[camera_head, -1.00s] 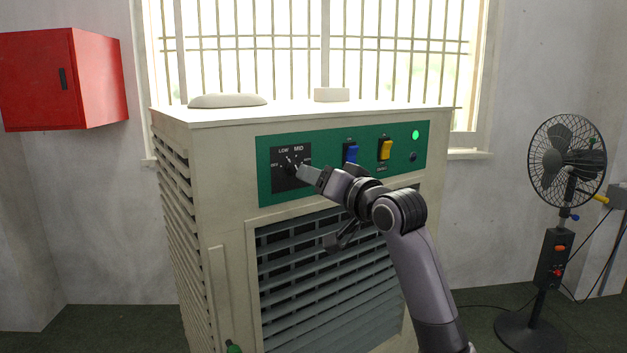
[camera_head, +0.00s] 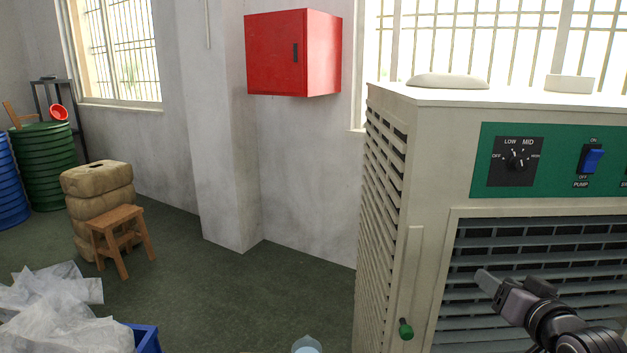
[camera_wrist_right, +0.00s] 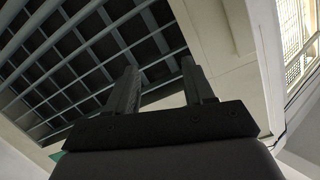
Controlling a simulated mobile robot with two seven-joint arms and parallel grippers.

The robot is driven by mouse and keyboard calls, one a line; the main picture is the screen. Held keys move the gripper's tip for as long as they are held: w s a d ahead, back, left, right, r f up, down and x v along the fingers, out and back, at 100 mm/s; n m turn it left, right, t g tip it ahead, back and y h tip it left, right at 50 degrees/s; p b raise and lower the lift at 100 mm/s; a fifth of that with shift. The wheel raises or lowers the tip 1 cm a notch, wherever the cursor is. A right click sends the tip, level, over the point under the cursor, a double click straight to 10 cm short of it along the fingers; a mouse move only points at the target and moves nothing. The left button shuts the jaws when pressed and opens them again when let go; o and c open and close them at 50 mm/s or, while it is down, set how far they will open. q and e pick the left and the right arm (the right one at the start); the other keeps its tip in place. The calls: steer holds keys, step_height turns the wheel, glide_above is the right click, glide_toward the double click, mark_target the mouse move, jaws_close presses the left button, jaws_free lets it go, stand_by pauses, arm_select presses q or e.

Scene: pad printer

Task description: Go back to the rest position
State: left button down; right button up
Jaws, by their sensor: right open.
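My right gripper (camera_head: 490,284) is at the lower right of the head view, in front of the dark louvred grille of the beige machine (camera_head: 385,250). It is away from the machine's dial (camera_head: 515,160) and below the green control panel (camera_head: 480,165). In the right wrist view my right gripper (camera_wrist_right: 163,92) shows two fingers standing apart with nothing between them; the grille (camera_wrist_right: 80,60) lies beyond. My left gripper is not in either view.
A red wall box (camera_head: 290,55) hangs left of the machine. A wooden stool (camera_head: 120,238), stacked tan bundles (camera_head: 97,195), a green drum (camera_head: 45,165) and white plastic sheets (camera_head: 60,310) stand at the left. A blue crate (camera_head: 148,340) is at the bottom. The floor between is clear.

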steer(key=s+a+f+n+g, duration=0.1)
steer(key=s+a+f, duration=0.3)
steer(key=s+f, duration=0.4)
steer(key=s+a+f+n+g+y, duration=0.1)
steer(key=s+a+f+n+g, duration=0.1)
steer(key=s+a+f, duration=0.3)
steer(key=s+a+f+n+g+y, duration=0.1)
steer(key=s+a+f+n, duration=0.2)
steer(key=s+f, duration=1)
step_height(320, 180, down, 3)
steer(key=shift+a+g, duration=0.4)
steer(key=shift+a, duration=0.5)
